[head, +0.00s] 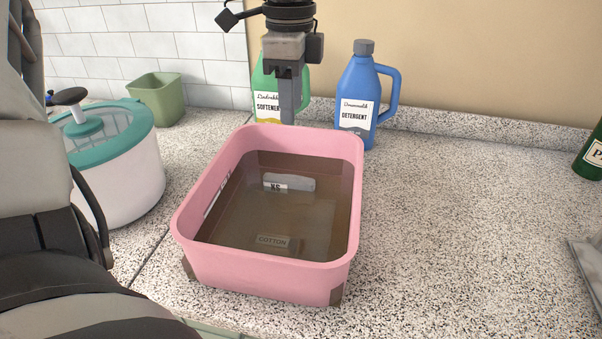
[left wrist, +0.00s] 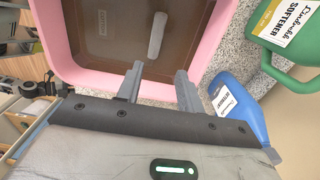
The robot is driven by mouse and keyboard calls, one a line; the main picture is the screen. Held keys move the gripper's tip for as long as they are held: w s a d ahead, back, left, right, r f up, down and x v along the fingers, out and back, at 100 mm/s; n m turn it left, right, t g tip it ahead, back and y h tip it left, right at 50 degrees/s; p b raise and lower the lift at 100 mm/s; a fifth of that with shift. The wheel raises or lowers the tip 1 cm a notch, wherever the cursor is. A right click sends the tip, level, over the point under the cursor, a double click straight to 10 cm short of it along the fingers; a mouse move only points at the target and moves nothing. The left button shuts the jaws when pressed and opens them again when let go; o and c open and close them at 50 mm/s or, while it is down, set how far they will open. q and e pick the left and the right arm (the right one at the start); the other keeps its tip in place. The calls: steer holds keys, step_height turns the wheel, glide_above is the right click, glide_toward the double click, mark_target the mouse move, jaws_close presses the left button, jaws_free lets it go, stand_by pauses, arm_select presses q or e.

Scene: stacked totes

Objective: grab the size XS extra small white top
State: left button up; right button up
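A small white folded item (head: 300,183) with an "XS" label lies inside the pink tote (head: 263,281), toward its far side. It also shows in the left wrist view (left wrist: 157,35) as a pale strip. A "COTTON" label (head: 273,240) shows nearer the front of the tote, on the brown inside. My left gripper (head: 288,119) points down above the tote's far rim, beyond the white item. In the left wrist view its two fingers (left wrist: 158,82) are apart with nothing between them. My right gripper is not in view.
A green softener bottle (head: 266,105) and a blue detergent bottle (head: 359,100) stand behind the tote. A white and teal drum (head: 118,170) and a green bin (head: 158,97) stand at left. A dark green bottle (head: 592,157) is at far right.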

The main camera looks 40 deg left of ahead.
mark_target(288, 179)
arm_select(q)
steer(key=f, duration=0.9)
steer(key=s+f, duration=0.1)
steer(key=f, duration=0.4)
steer(key=shift+f+b, duration=0.15)
steer(key=shift+b, duration=0.2)
jaws_close()
